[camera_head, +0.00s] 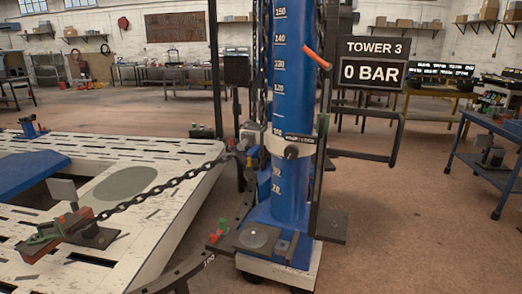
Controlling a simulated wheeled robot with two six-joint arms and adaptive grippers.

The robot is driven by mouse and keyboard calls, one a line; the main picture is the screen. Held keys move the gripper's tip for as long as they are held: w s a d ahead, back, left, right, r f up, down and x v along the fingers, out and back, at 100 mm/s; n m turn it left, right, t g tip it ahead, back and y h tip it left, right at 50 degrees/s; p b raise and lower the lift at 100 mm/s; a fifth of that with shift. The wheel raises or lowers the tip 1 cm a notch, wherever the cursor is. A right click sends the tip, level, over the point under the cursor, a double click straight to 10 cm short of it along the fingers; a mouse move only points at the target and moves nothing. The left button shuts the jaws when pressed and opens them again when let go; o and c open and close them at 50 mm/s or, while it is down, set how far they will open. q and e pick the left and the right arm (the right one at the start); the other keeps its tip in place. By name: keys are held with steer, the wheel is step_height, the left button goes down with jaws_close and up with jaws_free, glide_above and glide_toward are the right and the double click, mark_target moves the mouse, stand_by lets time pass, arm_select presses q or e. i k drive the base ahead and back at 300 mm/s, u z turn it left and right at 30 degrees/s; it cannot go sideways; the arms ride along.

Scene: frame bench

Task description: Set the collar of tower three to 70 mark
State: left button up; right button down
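Tower three is a blue column (292,95) with white scale numbers, standing upright on a pale base (278,270). The collar (290,143) is a light grey band around the column in its lower half, with a dark round knob on its front. Scale numbers show above and below the collar, but most are too small to read surely; the lowest seems to be 70 (277,210), below the collar. A chain (165,190) runs from beside the collar down left to a red and green clamp (62,232) on the white bench. Neither of my grippers is in view.
A sign (375,60) right of the column reads TOWER 3, 0 BAR. An orange handle (317,57) sticks out near the column's top. The slotted white frame bench (140,150) fills the left. A blue cart (486,165) stands right; the floor between (410,230) is clear.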

mark_target(306, 145)
steer(key=z, duration=0.6)
steer(key=i, duration=0.7)
steer(key=z, duration=0.55)
steer(key=i, duration=1.2)
steer(key=u, duration=0.55)
